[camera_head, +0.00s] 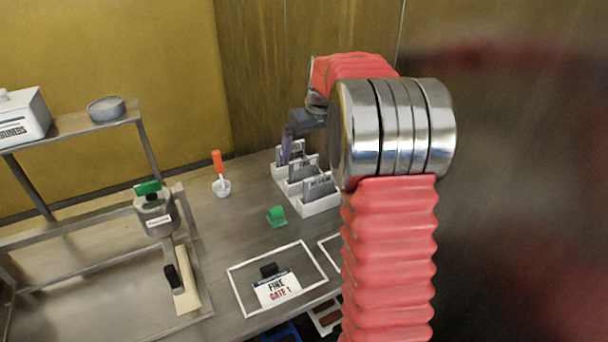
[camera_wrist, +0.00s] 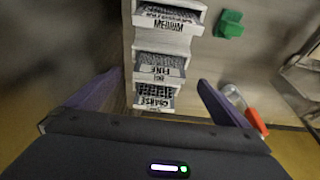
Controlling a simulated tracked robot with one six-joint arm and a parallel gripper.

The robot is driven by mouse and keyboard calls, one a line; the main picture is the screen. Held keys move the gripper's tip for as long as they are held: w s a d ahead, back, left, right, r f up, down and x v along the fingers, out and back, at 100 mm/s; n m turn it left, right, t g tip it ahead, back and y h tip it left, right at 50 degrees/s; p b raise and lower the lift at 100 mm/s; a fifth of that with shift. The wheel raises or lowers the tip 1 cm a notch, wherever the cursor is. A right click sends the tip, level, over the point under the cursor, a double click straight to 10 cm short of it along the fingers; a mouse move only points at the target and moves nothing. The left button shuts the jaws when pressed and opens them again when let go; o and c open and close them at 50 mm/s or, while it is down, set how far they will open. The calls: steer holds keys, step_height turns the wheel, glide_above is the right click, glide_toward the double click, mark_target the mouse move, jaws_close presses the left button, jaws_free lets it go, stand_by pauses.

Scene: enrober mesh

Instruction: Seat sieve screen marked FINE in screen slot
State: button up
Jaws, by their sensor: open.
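In the wrist view, the screen marked FINE (camera_wrist: 160,66) sits in the middle compartment of a white rack (camera_wrist: 196,42). A MEDIUM screen (camera_wrist: 170,12) is in the compartment above it in the picture, and a COARSE screen (camera_wrist: 155,91) is below it. My gripper (camera_wrist: 160,80) is open and empty, its purple fingers spread either side of the rack's FINE and COARSE end. In the head view, my gripper (camera_head: 288,146) is over the far end of the rack (camera_head: 321,206), partly hidden by my arm. I cannot pick out the screen slot with certainty.
A green block (camera_head: 276,216) lies beside the rack. A card reading FINE GATE 1 (camera_head: 277,289) is in a white outlined square. A metal pot (camera_head: 157,216), a wooden-looking strip (camera_head: 187,285) and a shelf frame (camera_head: 75,125) stand left.

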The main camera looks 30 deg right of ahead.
mark_target(305, 159)
steer(key=shift+w+x, duration=0.15)
steer(key=shift+x, duration=1.15)
steer(key=shift+w+x, duration=0.15)
steer(key=shift+x, duration=1.15)
steer(key=shift+r, duration=0.15)
steer(key=shift+c, duration=0.4)
steer(key=c, duration=1.4)
steer(key=shift+r, duration=0.1)
step_height(305, 159, up, 18)
